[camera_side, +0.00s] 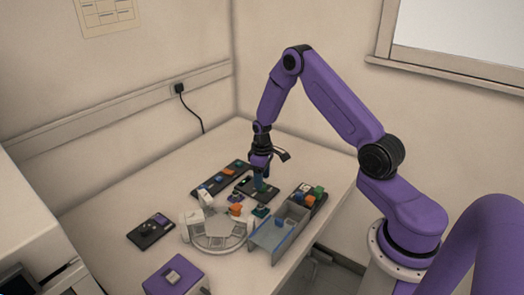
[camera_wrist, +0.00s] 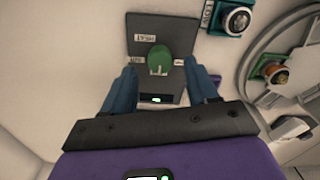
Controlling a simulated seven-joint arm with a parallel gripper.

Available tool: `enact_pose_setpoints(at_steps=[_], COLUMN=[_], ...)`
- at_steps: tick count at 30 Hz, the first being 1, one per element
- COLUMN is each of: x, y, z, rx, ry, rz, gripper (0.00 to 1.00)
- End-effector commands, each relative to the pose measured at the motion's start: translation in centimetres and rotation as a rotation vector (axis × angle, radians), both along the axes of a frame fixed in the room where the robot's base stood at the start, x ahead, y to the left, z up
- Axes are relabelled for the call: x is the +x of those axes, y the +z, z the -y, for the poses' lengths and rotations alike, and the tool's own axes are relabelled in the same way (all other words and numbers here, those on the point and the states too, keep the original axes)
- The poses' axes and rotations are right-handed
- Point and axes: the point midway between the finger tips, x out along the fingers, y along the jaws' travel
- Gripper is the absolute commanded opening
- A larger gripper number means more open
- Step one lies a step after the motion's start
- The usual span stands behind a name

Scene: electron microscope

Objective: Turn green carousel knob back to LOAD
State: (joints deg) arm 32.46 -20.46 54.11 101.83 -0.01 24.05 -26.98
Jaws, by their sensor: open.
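The green carousel knob (camera_wrist: 158,57) sits on a dark panel (camera_wrist: 160,25) in the wrist view. A pale mark shows at the knob's lower edge. Small white labels lie above, left and right of it; they appear rotated and too small to read surely. My gripper (camera_wrist: 160,68) is open, one blue finger on each side of the knob, with visible gaps. In the side view my gripper (camera_side: 260,183) points down over the panel (camera_side: 244,190), and its fingers largely hide the knob there.
In the wrist view a teal-based knob (camera_wrist: 238,20) and an orange knob (camera_wrist: 275,74) stand to the right, near a pale round stage. In the side view a grey tray (camera_side: 279,238) and several coloured knobs crowd around my gripper. The table's left part is clearer, beside a dark box (camera_side: 151,229).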

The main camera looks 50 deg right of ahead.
Motion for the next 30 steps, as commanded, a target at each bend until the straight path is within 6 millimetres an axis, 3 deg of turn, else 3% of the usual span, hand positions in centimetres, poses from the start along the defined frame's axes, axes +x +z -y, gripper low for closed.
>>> enact_pose_setpoints(at_steps=[18,24,30], x=[0.1,0.0,0.0], y=[12.0,14.1,14.5], z=[0.0,0.0,0.0], rx=[-0.001,-0.001,0.000], ry=[0.001,0.000,0.000], rz=[0.004,0.001,-0.001], gripper=[0.58,0.58,0.58])
